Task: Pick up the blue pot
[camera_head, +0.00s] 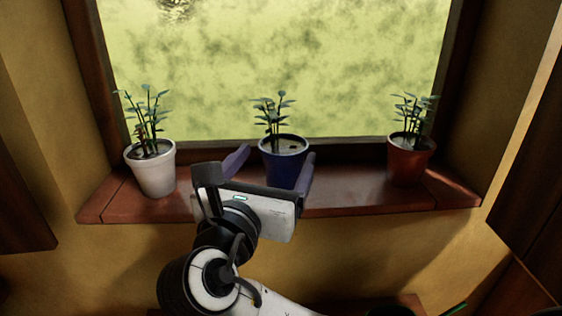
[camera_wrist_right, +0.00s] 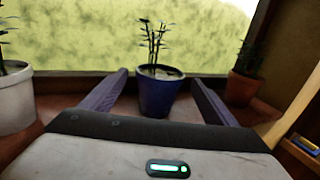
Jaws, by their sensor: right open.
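The blue pot (camera_head: 283,160) with a leafy plant stands upright on the windowsill, between two other pots. In the right wrist view the blue pot (camera_wrist_right: 160,94) is centred ahead, between the two fingers. My right gripper (camera_head: 272,162) is open, one finger to the left of the pot and one to its right, at about the pot's lower part. I cannot tell if either finger touches it. My left gripper is not in view.
A white pot (camera_head: 153,171) with a plant stands to the left on the reddish sill (camera_head: 350,197), and a red-brown pot (camera_head: 409,158) stands to the right. The window glass (camera_head: 340,60) is behind. Side walls close in the sill.

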